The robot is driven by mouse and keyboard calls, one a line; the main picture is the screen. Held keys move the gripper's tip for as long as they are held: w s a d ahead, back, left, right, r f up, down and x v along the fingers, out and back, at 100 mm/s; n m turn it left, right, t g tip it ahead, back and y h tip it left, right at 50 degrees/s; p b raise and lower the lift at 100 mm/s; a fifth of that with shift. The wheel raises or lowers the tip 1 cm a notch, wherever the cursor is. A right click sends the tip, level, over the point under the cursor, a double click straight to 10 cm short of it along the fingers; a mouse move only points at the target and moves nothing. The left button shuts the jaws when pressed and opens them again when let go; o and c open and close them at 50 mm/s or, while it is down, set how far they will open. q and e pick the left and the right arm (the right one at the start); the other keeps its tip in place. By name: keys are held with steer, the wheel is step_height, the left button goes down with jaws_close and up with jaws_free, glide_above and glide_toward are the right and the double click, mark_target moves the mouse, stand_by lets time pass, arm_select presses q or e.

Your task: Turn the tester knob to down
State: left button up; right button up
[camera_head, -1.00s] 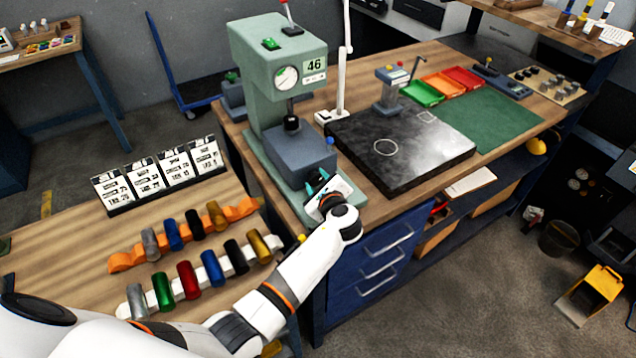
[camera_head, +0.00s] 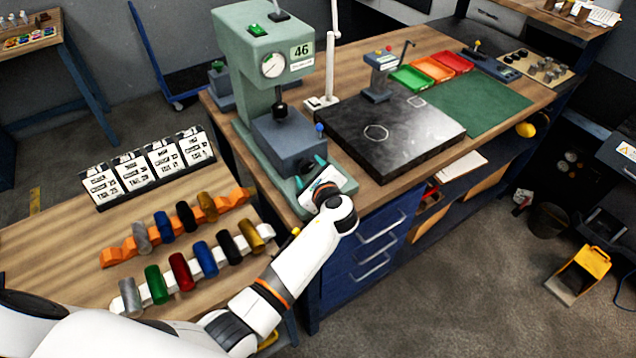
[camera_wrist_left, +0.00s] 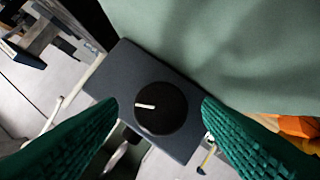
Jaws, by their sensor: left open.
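The tester (camera_head: 247,75) is a green press-like machine with a round gauge and a "46" label, standing at the left end of the bench in the head view. In the left wrist view its knob (camera_wrist_left: 160,108) is a round black disc with a short white mark pointing left, set on a dark grey block (camera_wrist_left: 128,75). My left gripper (camera_head: 311,174) is at the tester's lower front. Its green ribbed fingers stand apart on either side of the knob (camera_wrist_left: 160,125), open; I cannot tell whether they touch it. The head view hides the knob. My right gripper is not in view.
Green, orange and red trays (camera_head: 430,68) are farther back. The left table holds coloured cylinders on racks (camera_head: 180,275) and label cards (camera_head: 150,165).

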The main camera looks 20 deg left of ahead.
arm_select(q)
steer(key=b+v, duration=0.1)
steer(key=v, duration=0.9)
